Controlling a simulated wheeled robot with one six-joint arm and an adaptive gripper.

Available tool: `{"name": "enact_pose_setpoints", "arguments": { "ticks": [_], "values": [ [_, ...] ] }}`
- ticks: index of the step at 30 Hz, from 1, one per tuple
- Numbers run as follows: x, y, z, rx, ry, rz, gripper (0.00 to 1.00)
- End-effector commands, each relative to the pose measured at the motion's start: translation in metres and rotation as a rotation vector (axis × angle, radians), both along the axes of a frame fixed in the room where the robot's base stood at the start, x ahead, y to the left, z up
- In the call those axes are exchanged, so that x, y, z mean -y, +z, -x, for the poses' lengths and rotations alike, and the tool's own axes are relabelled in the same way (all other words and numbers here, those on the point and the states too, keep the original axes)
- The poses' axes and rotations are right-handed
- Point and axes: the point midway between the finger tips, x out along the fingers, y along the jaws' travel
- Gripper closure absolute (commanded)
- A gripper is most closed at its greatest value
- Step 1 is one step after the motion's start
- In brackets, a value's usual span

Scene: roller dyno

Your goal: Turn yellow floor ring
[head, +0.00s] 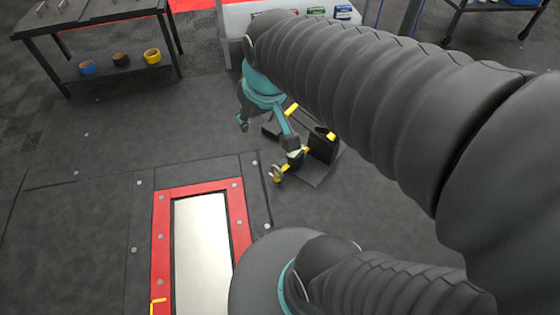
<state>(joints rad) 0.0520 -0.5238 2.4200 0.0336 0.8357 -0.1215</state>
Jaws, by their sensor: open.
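My gripper (267,136), teal and dark, hangs pointing down with its two fingers spread. Its right finger overlaps a black floor stand (323,148) with yellow parts; I cannot tell whether they touch. A small ring with yellow on it (277,173) is at the near left end of this stand, just below the right fingertip. It is not between the fingers. Part of the stand is hidden behind the finger. A yellow angled piece (154,305) also shows at the lower left of the red floor frame.
The red frame (161,245) surrounds a pale plate (203,250) in the floor. A dark table (100,15) with tape rolls on its lower shelf stands at the back left. A white bench (235,20) is behind my arm. Grey floor at left is clear.

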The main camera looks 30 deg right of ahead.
Motion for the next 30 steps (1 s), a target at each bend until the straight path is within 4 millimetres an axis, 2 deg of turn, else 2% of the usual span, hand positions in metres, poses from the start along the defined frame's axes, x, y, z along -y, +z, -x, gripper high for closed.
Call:
{"name": "enact_pose_setpoints", "arguments": {
  "ticks": [1, 8, 14, 18, 23, 30],
  "values": [
    [0.005, -0.006, -0.015, -0.027, 0.004, 0.001, 0.59],
    [0.027, -0.035, -0.079, -0.111, 0.046, 0.004, 0.59],
    [0.051, -0.075, -0.13, -0.179, 0.085, -0.003, 0.59],
    [0.07, -0.112, -0.163, -0.224, 0.113, -0.011, 0.59],
    [0.094, -0.162, -0.194, -0.274, 0.143, -0.029, 0.59],
    [0.132, -0.253, -0.226, -0.343, 0.188, -0.062, 0.59]
  ]
}}
